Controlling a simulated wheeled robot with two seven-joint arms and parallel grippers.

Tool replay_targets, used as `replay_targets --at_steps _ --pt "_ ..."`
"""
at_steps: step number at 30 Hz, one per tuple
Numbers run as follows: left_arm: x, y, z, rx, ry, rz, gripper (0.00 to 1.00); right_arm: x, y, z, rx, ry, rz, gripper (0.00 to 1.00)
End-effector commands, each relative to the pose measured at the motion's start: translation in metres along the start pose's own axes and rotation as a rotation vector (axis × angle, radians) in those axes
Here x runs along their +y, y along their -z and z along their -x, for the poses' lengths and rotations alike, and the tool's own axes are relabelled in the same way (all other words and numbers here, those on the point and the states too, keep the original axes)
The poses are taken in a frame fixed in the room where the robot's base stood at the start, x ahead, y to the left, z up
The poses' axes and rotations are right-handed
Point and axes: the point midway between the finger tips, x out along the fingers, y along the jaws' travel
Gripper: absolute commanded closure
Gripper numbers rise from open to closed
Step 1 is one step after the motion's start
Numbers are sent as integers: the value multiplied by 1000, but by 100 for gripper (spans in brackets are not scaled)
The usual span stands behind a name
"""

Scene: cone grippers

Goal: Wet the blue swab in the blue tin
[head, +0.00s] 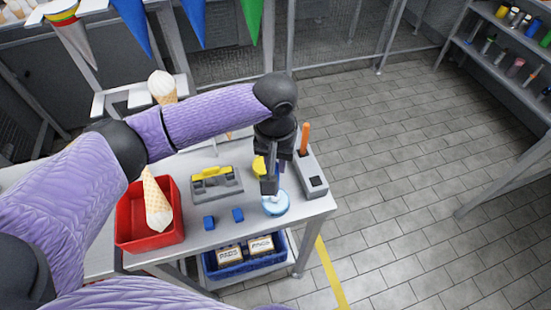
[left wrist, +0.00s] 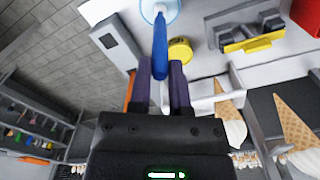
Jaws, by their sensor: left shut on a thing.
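My left gripper (head: 270,182) points down over the right part of the table. In the left wrist view its two fingers (left wrist: 163,88) are shut on the blue swab (left wrist: 160,50). The swab reaches from the fingers to the light blue tin (left wrist: 148,10), and its end lies over the tin's opening. I cannot tell whether the tip touches what is inside. In the head view the blue tin (head: 276,208) stands near the table's front right corner, just below the gripper, which hides most of the swab. My right gripper is not in view.
A yellow tin (left wrist: 180,50) stands close beside the gripper. A grey holder (head: 312,183) with an orange-handled stick (head: 305,138) is at the right edge.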

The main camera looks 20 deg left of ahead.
Motion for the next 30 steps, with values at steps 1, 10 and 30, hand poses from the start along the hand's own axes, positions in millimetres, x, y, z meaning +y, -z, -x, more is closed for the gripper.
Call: replay_targets --at_steps 1,10,30 --pt "0 0 -1 0 0 0 100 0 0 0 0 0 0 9" --pt "0 0 -2 -1 0 0 100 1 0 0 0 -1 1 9" --pt "0 -1 -2 -3 1 0 100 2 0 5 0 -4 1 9"
